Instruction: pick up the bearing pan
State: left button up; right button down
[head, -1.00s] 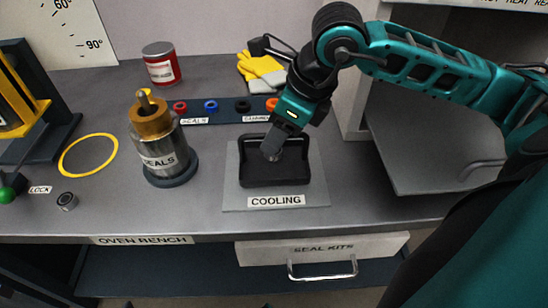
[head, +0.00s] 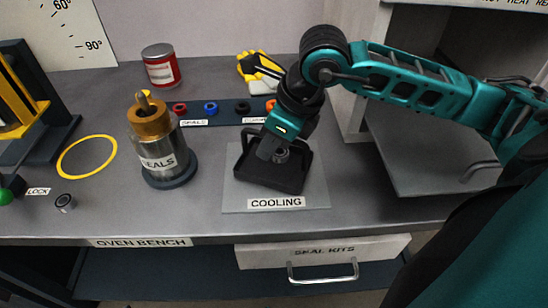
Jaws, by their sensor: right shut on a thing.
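The bearing pan (head: 268,178) is a black, shallow, square-sided pan with raised handle bars, over the grey cooling plate (head: 315,194) on the bench. It sits turned and looks tilted; I cannot tell whether it is clear of the plate. A small metal bearing (head: 281,155) shows inside it, near its far side. My right gripper (head: 264,152) reaches down from the upper right and is shut on the pan near its far edge; the fingers partly hide the grip. My left gripper is not in view.
A metal SEALS canister (head: 165,165) with a brass top stands left of the plate. A strip of coloured rings (head: 222,110), a red can (head: 160,65) and yellow gloves (head: 262,78) lie behind.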

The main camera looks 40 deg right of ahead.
dwell(0.5)
notch_tip(320, 180, up, 9)
jog(key=p, duration=0.6)
jog(key=shift+r, duration=0.1)
pick_arm(q)
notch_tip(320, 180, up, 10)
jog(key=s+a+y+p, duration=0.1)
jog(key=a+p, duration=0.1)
jog(key=p, duration=0.5)
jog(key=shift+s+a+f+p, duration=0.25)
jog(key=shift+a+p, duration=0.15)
pick_arm(e)
notch_tip(320, 180, up, 11)
